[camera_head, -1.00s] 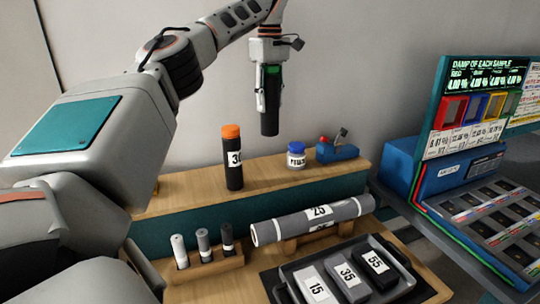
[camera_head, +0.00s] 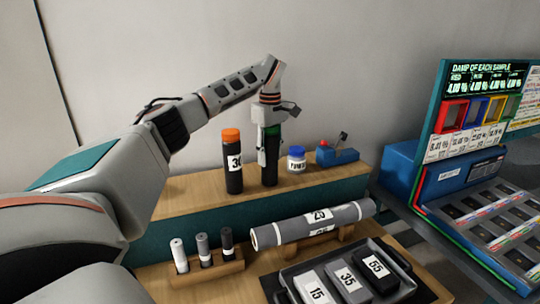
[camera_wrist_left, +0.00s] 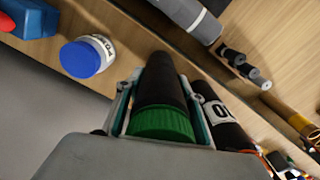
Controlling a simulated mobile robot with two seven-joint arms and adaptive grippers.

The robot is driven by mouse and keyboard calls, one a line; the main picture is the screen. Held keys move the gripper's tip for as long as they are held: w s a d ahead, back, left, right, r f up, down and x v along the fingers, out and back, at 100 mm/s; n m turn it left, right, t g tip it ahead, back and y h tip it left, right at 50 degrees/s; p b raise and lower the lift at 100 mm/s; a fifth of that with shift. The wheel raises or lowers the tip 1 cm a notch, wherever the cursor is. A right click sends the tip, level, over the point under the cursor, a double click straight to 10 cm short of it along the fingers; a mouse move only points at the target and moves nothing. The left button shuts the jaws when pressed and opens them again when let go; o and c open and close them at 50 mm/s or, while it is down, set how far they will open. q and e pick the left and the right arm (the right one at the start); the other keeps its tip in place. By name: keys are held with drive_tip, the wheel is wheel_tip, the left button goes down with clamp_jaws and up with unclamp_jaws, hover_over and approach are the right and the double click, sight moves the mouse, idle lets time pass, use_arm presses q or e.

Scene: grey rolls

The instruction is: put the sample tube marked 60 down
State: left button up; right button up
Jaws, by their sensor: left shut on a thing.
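My left gripper (camera_head: 268,150) is shut on a dark tube (camera_head: 269,174) with a green cap, held upright over the wooden shelf. Its number is hidden from me. The tube's lower end is at or just above the shelf top; I cannot tell if it touches. In the left wrist view the green cap (camera_wrist_left: 161,123) sits between the fingers. The dark tube marked 30, with an orange cap (camera_head: 231,135), stands on the shelf just left of it. My right gripper is not in view.
To the right on the shelf (camera_head: 190,190) stand a blue-lidded jar (camera_head: 297,160) and a blue device (camera_head: 338,156). Below lie a grey roll marked 25 (camera_head: 320,216), a rack of small tubes (camera_head: 205,268) and a tray (camera_head: 408,288) of marked blocks. A sample display (camera_head: 460,120) stands right.

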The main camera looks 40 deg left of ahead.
use_arm(q)
drive_tip(key=shift+f, duration=0.15)
drive_tip(key=shift+f, duration=0.1)
drive_tip(key=o, duration=1.1)
drive_tip(key=shift+o, duration=0.2)
wheel_tip(320, 180, up, 12)
drive_tip(key=shift+r, duration=0.15)
